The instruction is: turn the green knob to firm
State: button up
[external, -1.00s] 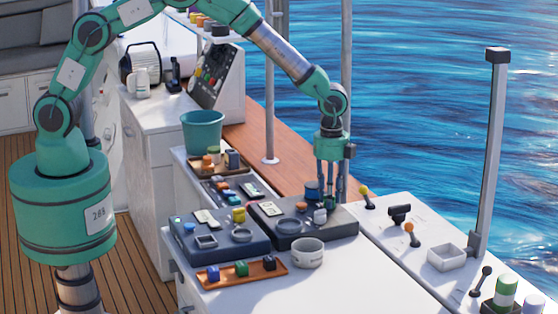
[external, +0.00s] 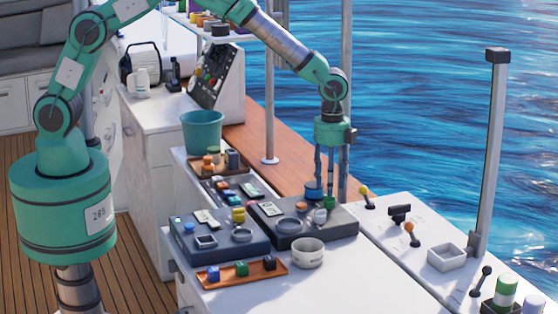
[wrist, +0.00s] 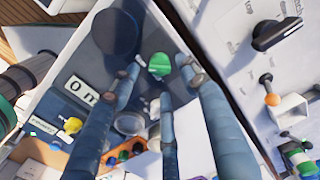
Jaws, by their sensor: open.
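The green knob (external: 329,202) stands on the back right corner of the right-hand dark panel (external: 345,228). Its round green top (wrist: 159,64) shows clear between my fingertips in the wrist view. I cannot read its setting or any firm mark. My gripper (external: 331,190) points straight down with its long blue-grey fingers spread open and nothing held. Its fingertips are around and just above the knob in the external view. In the wrist view my gripper (wrist: 160,84) has fingers on several sides of the knob, with visible gaps.
A wide blue knob (external: 313,190) stands close behind the green one. A white knob (external: 320,216) and an orange knob (external: 301,207) are near it on the left. A white bowl (external: 308,254) sits in front of the panel. Levers (external: 409,230) stand to the right.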

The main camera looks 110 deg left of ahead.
notch_tip(320, 180, up, 8)
dwell(0.4)
jog(key=shift+f, duration=0.1)
jog(key=s+d+r+n+t+b, duration=0.1)
jog(key=s+d+r+n, duration=0.1)
jog(key=s+d+r, duration=0.75)
jog(key=s+d+r+n+t+b, duration=0.1)
jog(key=s+d+r+n+t, duration=0.1)
jog(key=s+d+r, duration=0.8)
jog(key=s+d+r+n+t+b, duration=0.1)
jog(key=s+d, duration=0.2)
jog(key=s, duration=0.5)
jog(key=s+d+r+n+b, duration=0.1)
jog(key=s+d+n, duration=0.1)
jog(key=s, duration=0.6)
jog(key=s+d+r+n+t+b, duration=0.1)
jog(key=s+d, duration=0.2)
jog(key=s, duration=0.5)
jog(key=shift+s+d+n+t, duration=0.3)
jog(key=shift+s+d, duration=0.1)
